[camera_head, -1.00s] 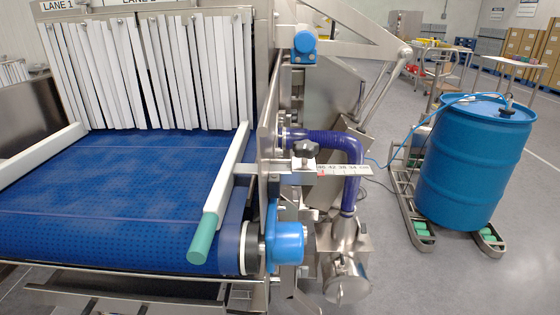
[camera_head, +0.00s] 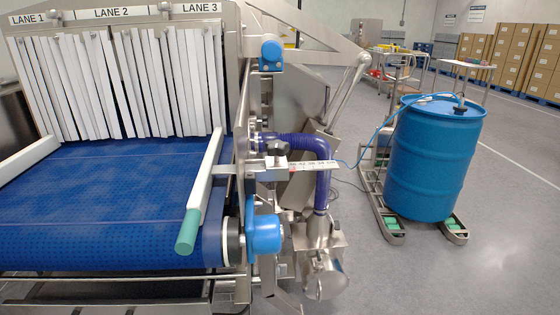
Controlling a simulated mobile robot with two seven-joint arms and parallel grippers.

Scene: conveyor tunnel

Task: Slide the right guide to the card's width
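The right guide (camera_head: 207,178) is a white rail with a green end, lying along the right side of the blue conveyor belt (camera_head: 110,205). A metal bracket joins it to a black clamp knob (camera_head: 277,148) and a marked scale (camera_head: 305,166) outside the belt frame. The scale's numbers are too small to read. The left guide (camera_head: 30,155) is a white rail at the belt's left. No card showing the width is readable in view. Neither of my grippers is in view.
White strip curtains (camera_head: 130,85) hang under signs for lanes 1, 2 and 3 at the tunnel mouth.

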